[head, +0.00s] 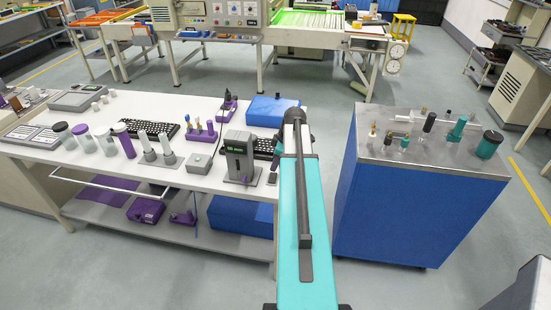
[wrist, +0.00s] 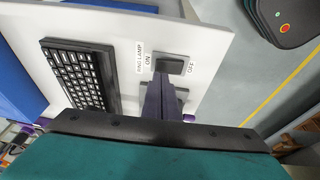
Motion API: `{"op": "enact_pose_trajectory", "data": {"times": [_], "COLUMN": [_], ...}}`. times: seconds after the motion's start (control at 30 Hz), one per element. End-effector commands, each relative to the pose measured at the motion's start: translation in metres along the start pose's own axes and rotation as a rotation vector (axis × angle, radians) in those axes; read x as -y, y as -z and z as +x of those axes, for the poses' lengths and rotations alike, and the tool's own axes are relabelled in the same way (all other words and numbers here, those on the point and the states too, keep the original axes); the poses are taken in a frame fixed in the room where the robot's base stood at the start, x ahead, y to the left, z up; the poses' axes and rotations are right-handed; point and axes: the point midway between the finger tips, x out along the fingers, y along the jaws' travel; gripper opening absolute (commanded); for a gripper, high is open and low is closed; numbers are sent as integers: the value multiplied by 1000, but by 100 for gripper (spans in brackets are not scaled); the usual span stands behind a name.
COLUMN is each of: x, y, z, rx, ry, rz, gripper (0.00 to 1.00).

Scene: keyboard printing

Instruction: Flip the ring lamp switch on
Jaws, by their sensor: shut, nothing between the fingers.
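The ring lamp switch (wrist: 170,66) is a dark rocker on the white table top, in the upper middle of the wrist view. A label reading RING LAMP and ON lies to its left, and an OFF label to its right. I cannot tell which way the rocker is tipped. My gripper (wrist: 161,88) has purple fingers, shut and empty, just below the switch in the picture. The fingertips overlap the switch's lower edge in view; I cannot tell whether they touch it.
A black keyboard (wrist: 78,75) lies left of the switch in the wrist view. In the head view, the white table (head: 105,165) holds a grey device (head: 238,155), a blue box (head: 272,110) and several bottles. A blue cabinet (head: 400,210) stands right of my arm, across a floor gap.

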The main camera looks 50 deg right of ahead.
Motion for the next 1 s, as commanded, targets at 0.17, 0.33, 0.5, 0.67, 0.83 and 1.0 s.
{"op": "enact_pose_trajectory", "data": {"times": [0.17,0.33,0.5,0.67,0.83,1.0], "x": [-2,-2,-2,-2,-2,-1], "y": [-3,-5,-6,-5,-4,5], "z": [12,19,21,21,22,27], "rx": [0,0,0,0,0,-1], "ry": [1,1,0,0,5,34], "rz": [0,0,0,-1,-2,-8], "gripper": [0,0,0,0,0,0]}}
